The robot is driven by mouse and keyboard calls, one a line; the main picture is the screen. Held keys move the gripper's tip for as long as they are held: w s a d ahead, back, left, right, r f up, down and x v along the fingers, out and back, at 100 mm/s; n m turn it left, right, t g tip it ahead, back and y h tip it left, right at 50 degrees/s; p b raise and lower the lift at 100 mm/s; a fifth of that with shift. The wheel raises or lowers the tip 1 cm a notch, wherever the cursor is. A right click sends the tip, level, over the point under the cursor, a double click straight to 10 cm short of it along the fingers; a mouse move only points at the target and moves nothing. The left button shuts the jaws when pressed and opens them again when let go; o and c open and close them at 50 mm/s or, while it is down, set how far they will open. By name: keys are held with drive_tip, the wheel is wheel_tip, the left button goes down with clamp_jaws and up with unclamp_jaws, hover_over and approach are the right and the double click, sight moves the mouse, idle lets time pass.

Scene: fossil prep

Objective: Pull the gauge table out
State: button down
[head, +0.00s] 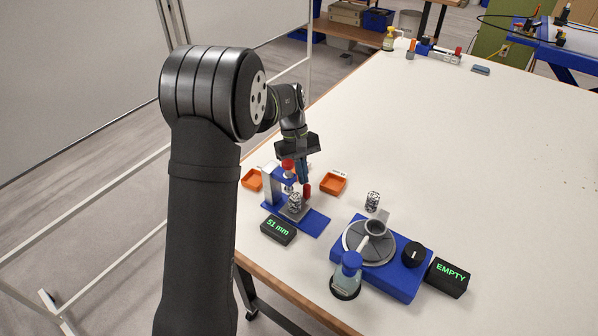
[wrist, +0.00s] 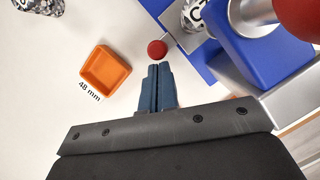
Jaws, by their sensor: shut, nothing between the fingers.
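The gauge (head: 312,226) has a blue base and post, with a red top part. Its grey table (head: 303,216) carries a black-and-white speckled piece (head: 295,201). In the wrist view the gauge table (wrist: 174,21) shows at the top, with a thin rod leading to a red ball knob (wrist: 157,48). My gripper (head: 305,184) is above the right side of the gauge. In the wrist view its blue fingers (wrist: 155,68) are shut and empty, their tips just short of the knob. Whether they touch it I cannot tell.
A display (head: 278,229) reads 51 mm. Orange trays (head: 252,180) (head: 333,183) flank the gauge; one is labelled 48 mm (wrist: 105,72). A blue turntable unit (head: 390,270), a bottle (head: 346,277) and an EMPTY display (head: 448,277) stand right.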

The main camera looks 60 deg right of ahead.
drive_tip(key=s, duration=0.5)
drive_tip(key=shift+s, duration=0.3)
drive_tip(key=shift+w+d, duration=0.2)
drive_tip(key=shift+w, duration=0.25)
drive_tip(key=w, duration=0.1)
drive_tip(key=w+d, duration=0.1)
drive_tip(key=w, duration=0.1)
drive_tip(key=shift+w+d, duration=0.1)
drive_tip(key=shift+d, duration=0.2)
drive_tip(key=v, duration=1)
drive_tip(key=shift+f, duration=0.1)
drive_tip(key=x, duration=0.9)
drive_tip(key=shift+s+a+f, duration=0.2)
drive_tip(key=shift+s, duration=0.2)
drive_tip(key=shift+s+a+f, duration=0.1)
drive_tip(key=shift+s+a, duration=0.15)
drive_tip(key=shift+s, duration=0.25)
drive_tip(key=shift+s+a+f, duration=0.1)
drive_tip(key=shift+s+a, duration=0.2)
drive_tip(key=shift+s, duration=0.2)
drive_tip(key=shift+s+a, duration=0.35)
drive_tip(key=shift+s, duration=0.4)
